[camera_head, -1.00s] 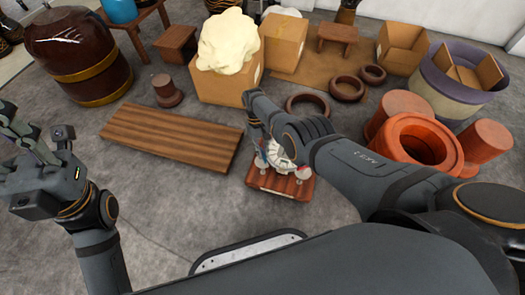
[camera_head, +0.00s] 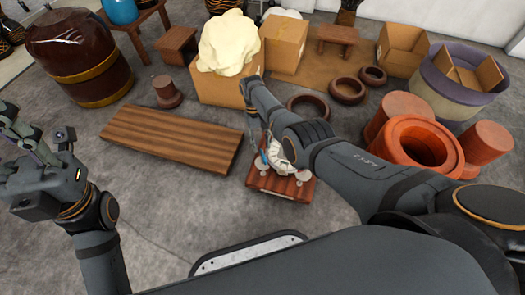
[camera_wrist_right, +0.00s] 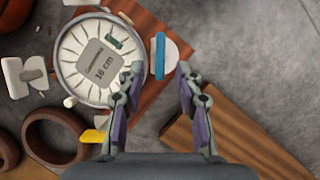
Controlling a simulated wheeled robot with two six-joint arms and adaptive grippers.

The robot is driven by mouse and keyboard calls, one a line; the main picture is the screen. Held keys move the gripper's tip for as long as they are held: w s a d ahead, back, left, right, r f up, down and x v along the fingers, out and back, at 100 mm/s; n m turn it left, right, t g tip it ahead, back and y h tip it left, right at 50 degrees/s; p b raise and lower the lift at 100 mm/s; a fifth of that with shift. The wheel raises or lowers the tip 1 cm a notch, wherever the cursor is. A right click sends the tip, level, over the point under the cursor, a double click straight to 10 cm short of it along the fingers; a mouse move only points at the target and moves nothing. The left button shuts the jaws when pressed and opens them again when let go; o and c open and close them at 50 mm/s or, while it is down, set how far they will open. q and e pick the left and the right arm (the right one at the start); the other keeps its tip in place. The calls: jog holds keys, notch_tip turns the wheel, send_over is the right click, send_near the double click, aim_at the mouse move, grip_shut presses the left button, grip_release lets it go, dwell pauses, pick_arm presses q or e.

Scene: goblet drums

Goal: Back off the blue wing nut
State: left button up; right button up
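A white round ribbed piece with a plate reading "16 cm" (camera_wrist_right: 90,45) sits on a reddish wooden board (camera_wrist_right: 152,92) in the right wrist view; the board also shows in the head view (camera_head: 280,187). A blue bar (camera_wrist_right: 160,55) beside a pale disc, apparently the blue wing nut, is at the round piece's right side. My right gripper (camera_wrist_right: 158,72) is open and empty, its fingertips short of the blue bar and to either side of it. In the head view my arm partly hides this spot. My left gripper (camera_head: 35,122) is open and empty at the far left.
A yellow piece (camera_wrist_right: 93,136) and white pieces (camera_wrist_right: 20,75) stand around the round piece. A slatted wooden plank (camera_head: 170,138) lies left of the board. Dark rings (camera_head: 308,104) and orange-red drum bodies (camera_head: 415,140) are to the right. Bare floor is in front of the plank.

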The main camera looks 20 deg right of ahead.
jog(key=v, duration=0.7)
jog(key=shift+r, duration=0.2)
